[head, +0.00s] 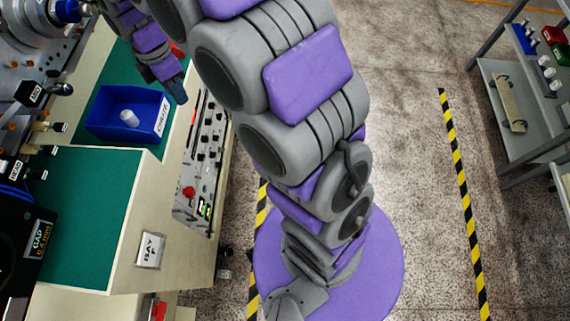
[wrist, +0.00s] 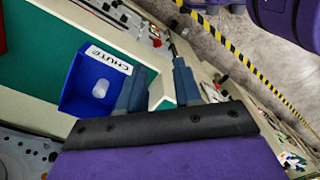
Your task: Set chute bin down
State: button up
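The chute bin (head: 100,122) is a blue open box with a white label reading CHUTE. It appears to rest on the green bench top (head: 90,190), with a white cylindrical piece (head: 129,118) inside. It also shows in the wrist view (wrist: 72,92), left of the fingers. My gripper (head: 174,88) is just right of the bin in the head view. In the wrist view my gripper (wrist: 158,88) has its two fingers spread, with bench surface visible between them. The left finger is close to the bin's labelled side; I cannot tell whether it touches.
A control panel (head: 205,150) with knobs and a red button lies along the bench's right side. Machinery (head: 35,60) stands at left. A grey shelf rack (head: 515,95) stands at right, beyond open floor with striped tape.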

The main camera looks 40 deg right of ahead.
jog(key=s+d+m, duration=0.3)
jog(key=s+m, duration=0.3)
jog(key=s, duration=0.4)
jog(key=s+d+r+m, duration=0.1)
jog(key=s+d+m, duration=0.2)
jog(key=s+m, duration=0.4)
jog(key=s+d+m+g, duration=0.1)
jog(key=s+d+m, duration=0.2)
jog(key=s, duration=1.1)
jog(key=m, duration=0.3)
jog(key=shift+s+r, duration=0.2)
jog(key=shift+r, duration=0.2)
